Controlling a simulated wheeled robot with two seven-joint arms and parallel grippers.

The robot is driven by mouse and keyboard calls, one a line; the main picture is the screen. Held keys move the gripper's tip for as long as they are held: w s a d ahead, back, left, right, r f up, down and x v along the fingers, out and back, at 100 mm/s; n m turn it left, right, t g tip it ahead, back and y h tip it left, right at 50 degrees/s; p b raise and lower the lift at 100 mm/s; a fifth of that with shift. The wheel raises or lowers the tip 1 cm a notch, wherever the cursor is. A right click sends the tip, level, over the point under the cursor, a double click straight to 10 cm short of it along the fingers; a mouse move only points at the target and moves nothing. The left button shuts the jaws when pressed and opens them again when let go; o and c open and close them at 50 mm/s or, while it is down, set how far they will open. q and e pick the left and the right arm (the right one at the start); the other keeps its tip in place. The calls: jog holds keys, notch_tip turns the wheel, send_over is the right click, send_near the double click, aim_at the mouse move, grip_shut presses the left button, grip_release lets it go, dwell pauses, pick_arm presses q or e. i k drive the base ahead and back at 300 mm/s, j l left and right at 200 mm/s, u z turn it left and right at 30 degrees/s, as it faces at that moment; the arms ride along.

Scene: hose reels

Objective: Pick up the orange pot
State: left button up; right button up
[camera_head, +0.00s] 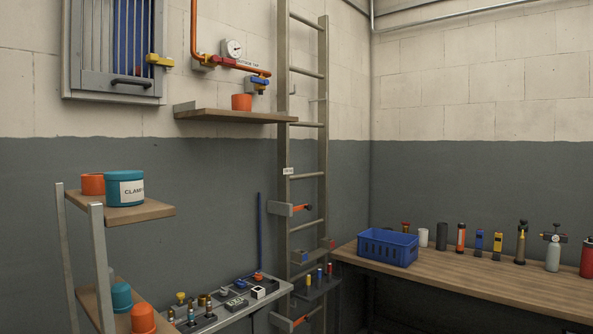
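Three orange pot-like things show. A small orange pot (241,102) stands on the wooden wall shelf (225,115), below the pipework. Another orange pot (92,183) stands on the upper board of the rack at the left, partly behind a teal tin (125,189) with a white label. A third orange thing (143,317), rounded on top, stands on the rack's lower board next to a teal one (121,296). I cannot tell which the task means. Neither of my grippers is in view.
A metal ladder (324,120) stands right of the wall shelf. A wooden bench (465,277) at the right bears a blue crate (387,247) and several bottles and tools. A low grey bench (213,323) with small fittings stands in the middle. A barred window (115,45) is at upper left.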

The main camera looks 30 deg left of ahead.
aim_at(240, 102)
jog(key=i+u, duration=0.35)
jog(key=i, duration=0.2)
jog(key=i+u, duration=0.35)
jog(key=i, duration=0.2)
jog(key=i+l+u, duration=0.4)
jog(key=i+j, duration=0.1)
